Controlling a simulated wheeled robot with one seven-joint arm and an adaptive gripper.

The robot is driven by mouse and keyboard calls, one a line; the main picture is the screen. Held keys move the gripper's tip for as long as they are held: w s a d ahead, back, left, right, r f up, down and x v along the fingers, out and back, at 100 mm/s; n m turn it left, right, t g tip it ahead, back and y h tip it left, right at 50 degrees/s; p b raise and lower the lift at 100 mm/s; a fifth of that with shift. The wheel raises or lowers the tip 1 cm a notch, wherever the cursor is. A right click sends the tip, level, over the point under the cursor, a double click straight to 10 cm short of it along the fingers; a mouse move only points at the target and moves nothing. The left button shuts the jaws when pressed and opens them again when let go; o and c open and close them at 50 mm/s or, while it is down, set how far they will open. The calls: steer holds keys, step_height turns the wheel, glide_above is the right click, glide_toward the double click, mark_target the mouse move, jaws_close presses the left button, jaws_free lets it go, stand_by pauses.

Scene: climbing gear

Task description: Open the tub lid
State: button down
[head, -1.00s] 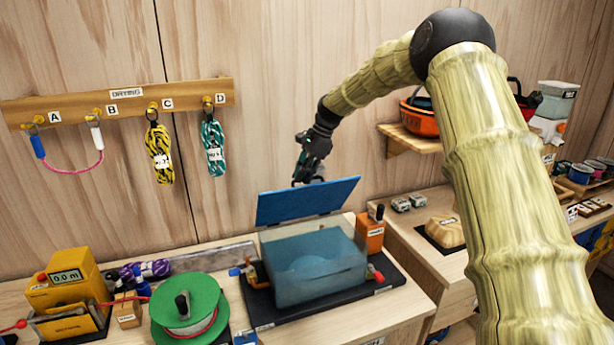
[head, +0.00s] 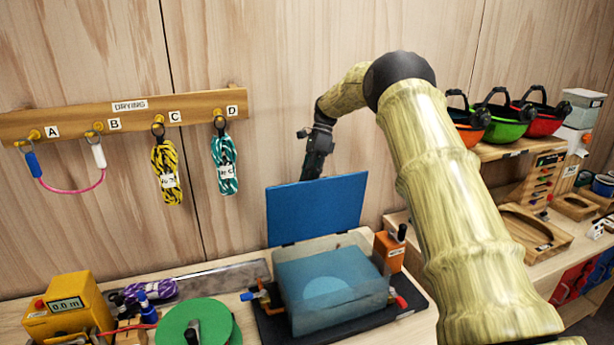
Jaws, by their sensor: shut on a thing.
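The tub (head: 335,290) is a see-through box with blue-tinted contents, standing on a black base on the bench. Its blue lid (head: 316,209) stands raised at the back edge, close to upright, with the tub's top uncovered. My gripper (head: 314,172) is behind the lid's upper edge, pointing down. Its fingertips are hidden behind the lid. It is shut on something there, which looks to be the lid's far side.
An orange block (head: 389,250) stands right of the tub, and a green reel (head: 195,325) stands front left. Coiled ropes hang from the drying rail (head: 190,108) on the wall. Helmets (head: 510,122) sit on a shelf at right.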

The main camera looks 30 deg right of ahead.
steer(key=shift+a+f, duration=0.15)
steer(key=shift+f, duration=0.5)
steer(key=shift+s, duration=0.1)
steer(key=c, duration=1.5)
jaws_free()
steer(key=shift+d+r, duration=0.1)
steer(key=shift+d, duration=0.1)
steer(key=shift+w+v, duration=0.15)
steer(key=shift+v, duration=2.95)
steer(key=shift+w+v, duration=0.15)
steer(key=shift+v, duration=2.95)
